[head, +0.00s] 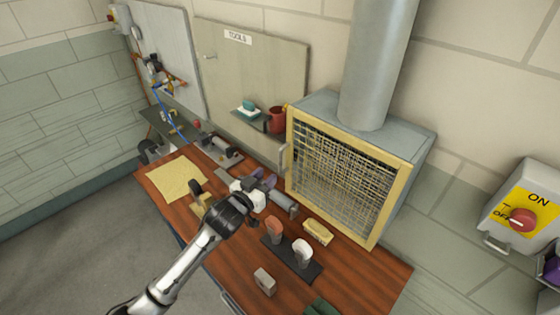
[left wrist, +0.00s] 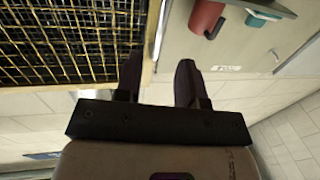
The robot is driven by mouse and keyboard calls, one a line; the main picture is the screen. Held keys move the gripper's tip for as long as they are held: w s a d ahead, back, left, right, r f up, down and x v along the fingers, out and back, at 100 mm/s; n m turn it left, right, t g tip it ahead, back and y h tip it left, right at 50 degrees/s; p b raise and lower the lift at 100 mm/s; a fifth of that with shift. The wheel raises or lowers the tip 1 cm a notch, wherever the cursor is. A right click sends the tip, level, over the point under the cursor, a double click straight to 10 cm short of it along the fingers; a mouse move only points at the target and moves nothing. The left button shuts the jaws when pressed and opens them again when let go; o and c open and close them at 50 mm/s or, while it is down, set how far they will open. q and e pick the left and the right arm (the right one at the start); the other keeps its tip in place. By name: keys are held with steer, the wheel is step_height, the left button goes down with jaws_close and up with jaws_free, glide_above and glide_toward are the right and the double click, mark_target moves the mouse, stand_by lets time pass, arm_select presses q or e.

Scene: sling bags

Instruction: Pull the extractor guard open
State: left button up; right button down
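The extractor guard (head: 340,180) is a wire mesh in a yellow frame, on the front of a grey extractor box (head: 415,152). It looks closed against the box. Its handle (head: 283,158) is a pale upright bar at the frame's left edge. My left gripper (head: 264,181) is over the bench, just left of and below the handle, open and empty. In the left wrist view the fingers (left wrist: 158,72) are apart, and the mesh guard (left wrist: 70,45) fills the upper left. The handle (left wrist: 161,30) shows beyond the gap between the fingertips. My right gripper is not in view.
The wooden bench (head: 345,287) holds a dark tray (head: 278,256) with two brushes, a yellow block (head: 318,231) and a grey block (head: 265,281). A red mug (head: 277,119) stands on a shelf left of the guard.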

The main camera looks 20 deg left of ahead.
mark_target(280, 173)
arm_select(q)
steer(key=x, duration=0.8)
steer(key=shift+w, duration=0.15)
steer(key=shift+c, duration=0.2)
jaws_close()
